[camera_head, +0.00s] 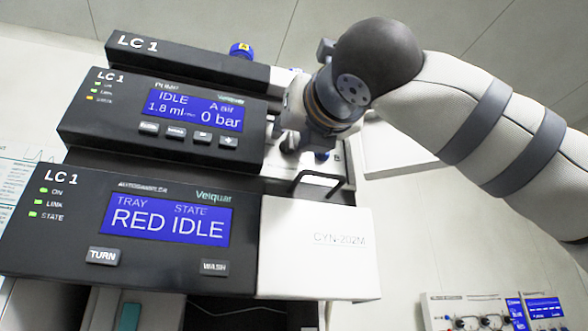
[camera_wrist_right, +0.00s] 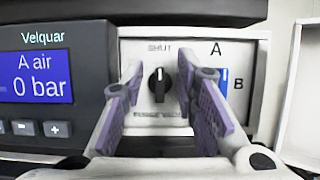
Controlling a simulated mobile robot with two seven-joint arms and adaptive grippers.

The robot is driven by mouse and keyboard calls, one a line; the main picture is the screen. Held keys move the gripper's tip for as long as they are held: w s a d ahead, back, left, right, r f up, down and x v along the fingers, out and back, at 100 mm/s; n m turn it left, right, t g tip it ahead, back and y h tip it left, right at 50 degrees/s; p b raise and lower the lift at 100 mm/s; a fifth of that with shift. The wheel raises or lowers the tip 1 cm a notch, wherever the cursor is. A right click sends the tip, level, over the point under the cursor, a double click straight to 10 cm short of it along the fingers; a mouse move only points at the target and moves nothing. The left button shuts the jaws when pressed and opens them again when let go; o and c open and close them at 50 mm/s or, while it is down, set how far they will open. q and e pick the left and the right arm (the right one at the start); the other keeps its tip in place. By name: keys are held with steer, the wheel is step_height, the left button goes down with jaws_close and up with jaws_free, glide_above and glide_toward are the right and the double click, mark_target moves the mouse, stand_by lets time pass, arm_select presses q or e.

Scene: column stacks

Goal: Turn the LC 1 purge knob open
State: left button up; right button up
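The purge knob (camera_wrist_right: 159,86) is a small black knob on a white panel (camera_wrist_right: 140,48) in the right wrist view. It stands upright, with a pale mark at its top towards the word SHUT. My right gripper (camera_wrist_right: 160,77) is open, with one purple-padded finger on each side of the knob. A gap shows between the knob and each finger; I cannot tell how deep the fingertips reach. In the head view my right gripper (camera_head: 291,139) is at the right side of the LC 1 pump module (camera_head: 84,121) and hides the knob. My left gripper is out of view.
The pump screen (camera_wrist_right: 36,76) reads 0 bar, left of the knob. A blue A/B switch (camera_wrist_right: 223,80) is close to the right finger. Below is the autosampler module (camera_head: 60,255) with a black handle (camera_head: 318,174) above its white cover (camera_head: 310,250). A blue-capped bottle (camera_head: 241,49) stands on top.

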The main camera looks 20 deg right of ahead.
steer(key=shift+d, duration=0.1)
jaws_close()
